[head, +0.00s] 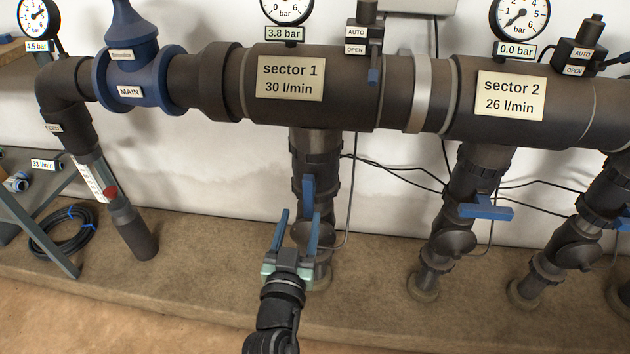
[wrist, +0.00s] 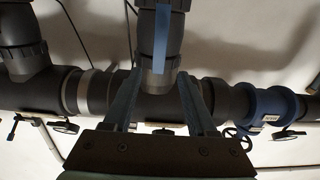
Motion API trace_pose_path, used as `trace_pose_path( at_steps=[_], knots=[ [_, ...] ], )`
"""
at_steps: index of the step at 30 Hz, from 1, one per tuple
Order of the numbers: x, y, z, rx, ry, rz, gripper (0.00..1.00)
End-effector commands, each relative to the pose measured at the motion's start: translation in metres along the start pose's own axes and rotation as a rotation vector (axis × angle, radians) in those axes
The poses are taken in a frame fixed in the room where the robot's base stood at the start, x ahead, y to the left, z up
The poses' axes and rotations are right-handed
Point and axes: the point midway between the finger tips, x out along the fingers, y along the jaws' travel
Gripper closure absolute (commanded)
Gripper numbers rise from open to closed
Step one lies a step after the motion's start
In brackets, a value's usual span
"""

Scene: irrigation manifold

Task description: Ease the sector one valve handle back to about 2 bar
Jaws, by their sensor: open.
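The sector 1 valve handle (head: 308,192) is a blue lever on the dark sector 1 drop pipe. It points along the pipe. It also shows as a blue bar (wrist: 161,38) in the wrist view. The sector 1 pressure tag (head: 285,33) reads 3.8 bar, below a round gauge (head: 288,8) cut by the top edge. My gripper (head: 299,214) is open, with its two blue fingers pointing up just below the handle. In the wrist view the handle stands between and beyond the fingertips (wrist: 158,76); nothing is held.
The sector 2 handle (head: 486,208) lies crosswise on its pipe, and its tag (head: 515,49) reads 0.0 bar. The blue main valve (head: 133,75) is at left, with a feed tag of 4.5 bar (head: 38,46). Thin black cables run behind the drop pipes.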

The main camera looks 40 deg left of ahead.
Motion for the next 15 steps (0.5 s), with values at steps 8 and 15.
trace_pose_path(
  at_steps=[8, 15],
  knots=[
    [0.053, 0.001, -0.001, 0.0, 0.003, 0.001, 0.43],
    [0.085, 0.001, 0.0, 0.0, 0.001, 0.003, 0.43]
  ],
)
